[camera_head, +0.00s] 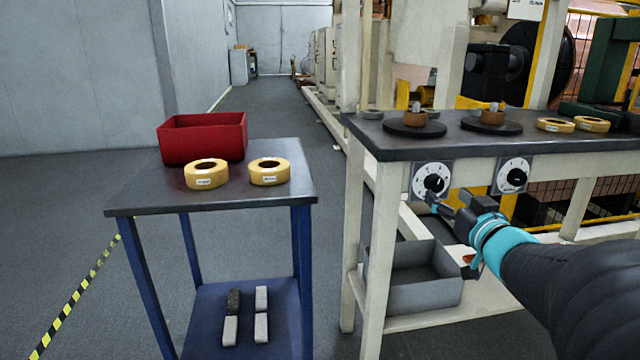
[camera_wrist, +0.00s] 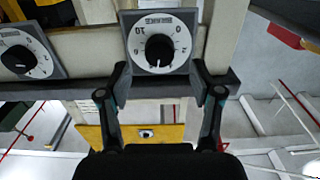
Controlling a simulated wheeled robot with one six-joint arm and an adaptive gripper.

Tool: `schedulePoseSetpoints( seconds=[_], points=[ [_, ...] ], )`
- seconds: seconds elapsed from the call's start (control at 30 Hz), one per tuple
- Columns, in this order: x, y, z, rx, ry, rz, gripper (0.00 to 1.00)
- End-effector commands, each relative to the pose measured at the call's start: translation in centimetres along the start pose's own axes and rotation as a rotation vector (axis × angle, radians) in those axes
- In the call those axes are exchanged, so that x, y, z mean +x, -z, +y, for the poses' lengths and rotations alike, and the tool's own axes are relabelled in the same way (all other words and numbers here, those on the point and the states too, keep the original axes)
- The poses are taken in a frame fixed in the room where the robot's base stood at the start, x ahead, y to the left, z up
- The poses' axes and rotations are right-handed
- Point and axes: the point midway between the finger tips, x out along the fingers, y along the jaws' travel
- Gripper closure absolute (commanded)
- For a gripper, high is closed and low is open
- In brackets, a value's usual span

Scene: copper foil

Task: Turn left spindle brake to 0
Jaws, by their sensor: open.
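The left spindle brake dial (camera_head: 421,170) is a white round face on a grey plate with a black knob (camera_head: 434,184), on the front rail of the workbench. In the wrist view the picture is upside down, and this dial (camera_wrist: 135,42) faces me with its knob (camera_wrist: 158,50) centred between my fingers. My gripper (camera_head: 438,202) is open at the dial's lower edge. In the wrist view its fingertips (camera_wrist: 160,68) stand wide on both sides of the knob, apparently not touching it. The knob has a small white pointer mark, hard to read against the scale.
A second dial (camera_head: 514,165) sits to the right. The workbench (camera_head: 480,146) carries two dark spindle discs (camera_head: 414,131) and yellow tape rolls (camera_head: 590,124). A grey bin (camera_head: 410,290) stands below. A blue cart (camera_head: 230,212) with a red box (camera_head: 203,137) stands left.

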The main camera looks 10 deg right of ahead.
Motion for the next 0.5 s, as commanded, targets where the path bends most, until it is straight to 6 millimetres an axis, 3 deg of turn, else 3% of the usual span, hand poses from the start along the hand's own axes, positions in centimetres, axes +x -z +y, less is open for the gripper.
schedulePoseSetpoints(
  seconds=[0.2, 0.5],
  points=[
    [3.2, -0.1, 0.0, 0.0, 0.001, 0.0, 0.35],
    [4.6, 0.0, 0.0, 0.0, -0.001, 0.001, 0.35]
  ],
)
